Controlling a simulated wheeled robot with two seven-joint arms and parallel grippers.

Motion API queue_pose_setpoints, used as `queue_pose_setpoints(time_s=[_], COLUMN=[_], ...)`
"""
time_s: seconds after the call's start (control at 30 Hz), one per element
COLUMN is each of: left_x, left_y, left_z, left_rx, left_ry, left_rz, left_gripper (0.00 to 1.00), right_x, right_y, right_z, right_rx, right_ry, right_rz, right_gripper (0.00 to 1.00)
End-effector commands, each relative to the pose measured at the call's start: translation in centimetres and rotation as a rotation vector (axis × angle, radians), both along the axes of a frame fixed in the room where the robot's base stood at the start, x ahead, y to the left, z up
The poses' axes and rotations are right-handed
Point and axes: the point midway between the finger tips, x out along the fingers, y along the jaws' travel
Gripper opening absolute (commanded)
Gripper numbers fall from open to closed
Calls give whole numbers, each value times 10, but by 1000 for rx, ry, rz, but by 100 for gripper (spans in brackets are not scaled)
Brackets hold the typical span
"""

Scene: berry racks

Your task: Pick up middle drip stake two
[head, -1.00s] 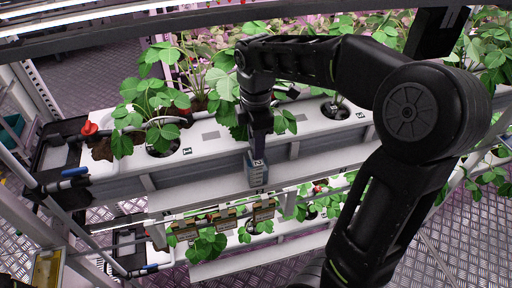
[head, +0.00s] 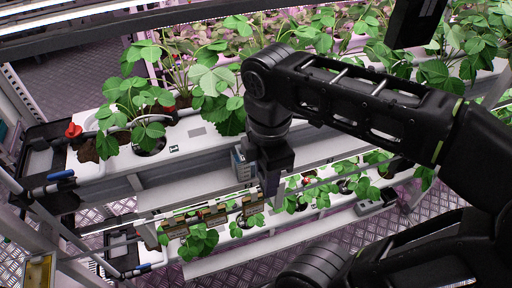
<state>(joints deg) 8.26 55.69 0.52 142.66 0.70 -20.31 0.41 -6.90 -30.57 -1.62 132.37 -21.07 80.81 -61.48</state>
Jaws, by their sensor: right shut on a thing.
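My right gripper (head: 270,188) points down in front of the planter's front face. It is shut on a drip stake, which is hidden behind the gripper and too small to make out. My left gripper is not in view.
A white planter trough (head: 200,133) with strawberry plants (head: 150,95) runs across behind the gripper. A lower trough (head: 225,262) with small plants and brown boxes (head: 215,217) lies beneath. A red knob (head: 73,131) and black end tray stand at left. A dark beam crosses the top.

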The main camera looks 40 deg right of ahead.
Motion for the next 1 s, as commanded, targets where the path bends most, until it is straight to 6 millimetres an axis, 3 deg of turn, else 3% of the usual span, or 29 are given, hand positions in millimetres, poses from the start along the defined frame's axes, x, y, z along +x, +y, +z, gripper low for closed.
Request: queue_pose_setpoints(time_s=[0.2, 1.0], left_x=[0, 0], left_y=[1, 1], left_z=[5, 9], left_rx=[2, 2], left_ry=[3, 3], left_rz=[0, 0], left_gripper=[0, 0], right_x=[-15, -18], right_y=[5, 2], right_z=[0, -2], right_rx=[0, -1], right_ry=[0, 4], right_rz=[-1, -20], right_gripper=[0, 0])
